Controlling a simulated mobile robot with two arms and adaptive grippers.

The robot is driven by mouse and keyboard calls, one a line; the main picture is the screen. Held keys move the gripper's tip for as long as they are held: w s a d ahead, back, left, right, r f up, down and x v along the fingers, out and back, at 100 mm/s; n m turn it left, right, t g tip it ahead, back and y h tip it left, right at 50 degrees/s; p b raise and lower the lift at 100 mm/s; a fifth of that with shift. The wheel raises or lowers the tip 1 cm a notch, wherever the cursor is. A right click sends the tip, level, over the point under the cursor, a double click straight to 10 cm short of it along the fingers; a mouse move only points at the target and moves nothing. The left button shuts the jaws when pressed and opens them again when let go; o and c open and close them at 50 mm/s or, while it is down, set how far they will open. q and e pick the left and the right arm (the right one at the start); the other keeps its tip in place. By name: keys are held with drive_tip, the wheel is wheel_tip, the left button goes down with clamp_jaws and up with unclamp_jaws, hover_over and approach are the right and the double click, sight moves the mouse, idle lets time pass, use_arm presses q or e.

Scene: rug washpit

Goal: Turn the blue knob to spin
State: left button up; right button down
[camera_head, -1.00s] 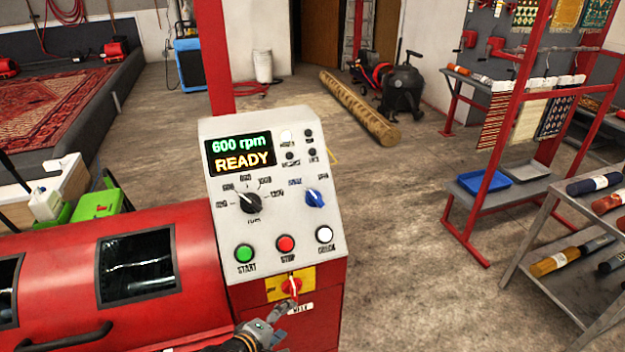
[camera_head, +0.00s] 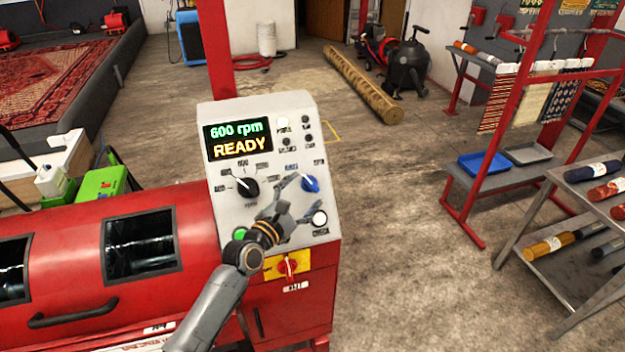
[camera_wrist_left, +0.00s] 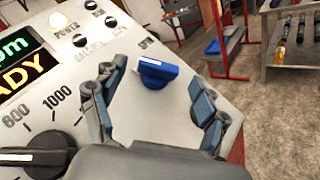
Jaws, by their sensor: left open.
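The blue knob (camera_head: 311,184) sits on the right side of the grey control panel (camera_head: 212,112), below the small buttons. In the left wrist view the blue knob (camera_wrist_left: 155,72) shows a white pointer line and lies just beyond and between my fingers. My left gripper (camera_head: 300,198) is open in front of the panel, its fingers spread on either side of the knob. It also shows in the left wrist view (camera_wrist_left: 160,98), apart from the knob. The display (camera_head: 238,139) reads 600 rpm READY. My right gripper is not in view.
A black speed knob (camera_head: 246,188) is left of the blue one. The green button (camera_head: 239,233) and white button (camera_head: 320,218) are below; my gripper hides the red one. A red-and-yellow switch (camera_head: 287,267) is lower. Open floor lies right of the panel.

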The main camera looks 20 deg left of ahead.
sight(310, 185)
use_arm(q)
drive_tip(key=shift+x, duration=2.3)
drive_tip(key=c, duration=1.2)
